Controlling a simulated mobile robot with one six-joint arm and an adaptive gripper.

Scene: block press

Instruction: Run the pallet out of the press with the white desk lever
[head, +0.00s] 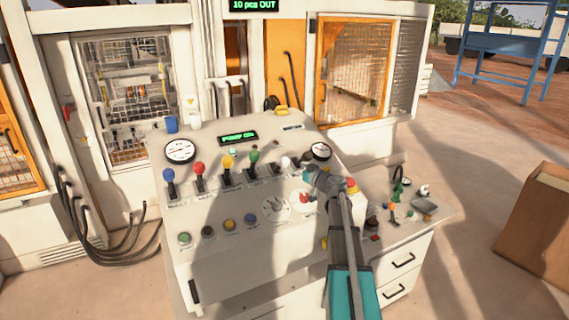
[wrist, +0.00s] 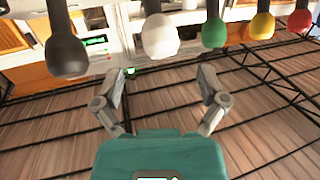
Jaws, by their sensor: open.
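The white desk lever (head: 285,162) stands in the lever row on the sloped control desk, between the green lever (head: 254,156) and the black lever. In the wrist view the white knob (wrist: 160,36) hangs from the top, between the black knob (wrist: 66,52) and the green knob (wrist: 214,33). My gripper (head: 308,168) is close to the right of the white lever in the head view. In the wrist view my gripper (wrist: 165,78) has its fingers spread and empty, with the white knob beyond the fingertips, roughly centred between them. The black lever is largely hidden by my arm in the head view.
The desk (head: 160,139) also carries blue, red and yellow levers, gauges, buttons and a green-lit display (head: 238,136). A red button (head: 351,184) is beside my arm. Behind stands the press with an orange-framed mesh door (head: 355,75) and a sign reading "10 pcs OUT" (head: 254,5).

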